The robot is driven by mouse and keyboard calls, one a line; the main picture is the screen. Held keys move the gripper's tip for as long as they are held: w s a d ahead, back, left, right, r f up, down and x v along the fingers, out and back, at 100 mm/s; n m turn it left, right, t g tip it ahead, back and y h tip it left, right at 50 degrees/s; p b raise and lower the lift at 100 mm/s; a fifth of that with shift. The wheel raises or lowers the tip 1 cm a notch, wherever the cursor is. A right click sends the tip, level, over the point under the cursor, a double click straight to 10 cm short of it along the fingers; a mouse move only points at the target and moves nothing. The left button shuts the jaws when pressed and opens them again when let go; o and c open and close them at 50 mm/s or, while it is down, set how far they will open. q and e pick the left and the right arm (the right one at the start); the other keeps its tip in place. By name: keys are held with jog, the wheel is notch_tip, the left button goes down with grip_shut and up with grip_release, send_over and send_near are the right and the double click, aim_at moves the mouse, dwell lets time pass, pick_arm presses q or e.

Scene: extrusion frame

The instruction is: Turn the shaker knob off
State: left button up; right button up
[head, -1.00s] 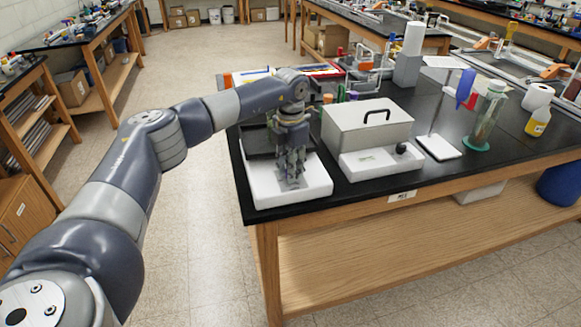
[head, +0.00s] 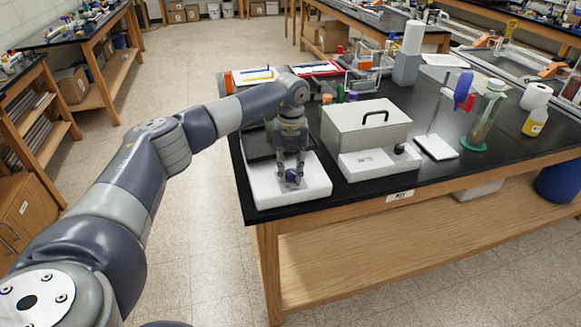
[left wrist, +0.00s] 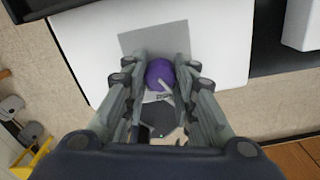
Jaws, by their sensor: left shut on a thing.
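The shaker (head: 312,187) is a low white box with a dark platform (head: 259,143) at its back, near the left end of the black bench. Its round purple knob (left wrist: 160,73) has a pale pointer line and sits by a grey panel on the white housing. My left gripper (head: 291,180) points down over the front of the shaker. In the left wrist view its two fingers (left wrist: 160,82) stand on both sides of the knob, shut on it. My right gripper is not in view.
A grey lidded box (head: 366,130) with a black handle and a black knob stands just right of the shaker. The bench front edge is close to the shaker.

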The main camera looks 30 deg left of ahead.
aim_at(290, 171)
pick_arm(q)
jog(key=n+p, duration=0.1)
jog(key=n, duration=0.2)
jog(key=n+p, duration=0.1)
jog(key=n, duration=0.2)
jog(key=shift+w+r+n, duration=0.1)
jog(key=shift+r+n, duration=0.1)
jog(key=shift+n, duration=0.1)
jog(key=n+p, duration=0.1)
jog(key=n, duration=0.4)
jog(key=shift+a+p, duration=0.1)
jog(key=shift+p, duration=0.2)
jog(key=shift+n, duration=0.4)
jog(key=o, duration=1.1)
jog(key=shift+f, duration=0.15)
jog(key=shift+c, duration=0.2)
notch_tip(290, 171, up, 12)
